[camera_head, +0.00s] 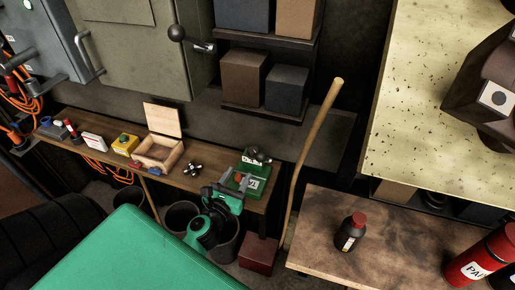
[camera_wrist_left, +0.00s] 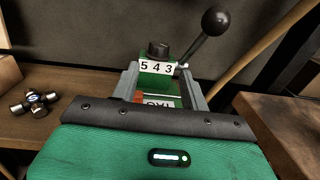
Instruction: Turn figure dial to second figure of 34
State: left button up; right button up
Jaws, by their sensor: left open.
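A small green marking device (camera_head: 257,170) stands at the right end of the wooden shelf in the head view. In the left wrist view it shows a white figure strip (camera_wrist_left: 157,68) reading 5 4 3, with a black knob (camera_wrist_left: 158,48) above it. A lever with a black ball (camera_wrist_left: 215,22) rises at its right. A second white plate with dark letters lies lower down, partly hidden by my gripper body. My left gripper (camera_head: 223,193) is open in front of the device; in the left wrist view its grey fingers (camera_wrist_left: 160,80) appear on either side of it.
Left of the device, a metal cross joint (camera_head: 193,169) and an open wooden box (camera_head: 160,150) sit on the shelf. A wooden handle (camera_head: 310,150) leans close on the right. A workbench (camera_head: 330,215) with a dark bottle (camera_head: 350,232) stands at the right.

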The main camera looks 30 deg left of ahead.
aim_at(251, 154)
pick_arm(q)
jog(key=w+p, duration=0.1)
jog(key=w, duration=0.2)
jog(key=w+a, duration=0.1)
jog(key=w, duration=0.3)
jog(key=w+a+p, duration=0.1)
jog(key=w, duration=0.2)
jog(key=shift+w+p, duration=0.35)
jog(key=shift+w, duration=0.05)
jog(key=shift+w+a, duration=0.1)
jog(key=shift+w, duration=0.6)
jog(key=c, duration=0.7)
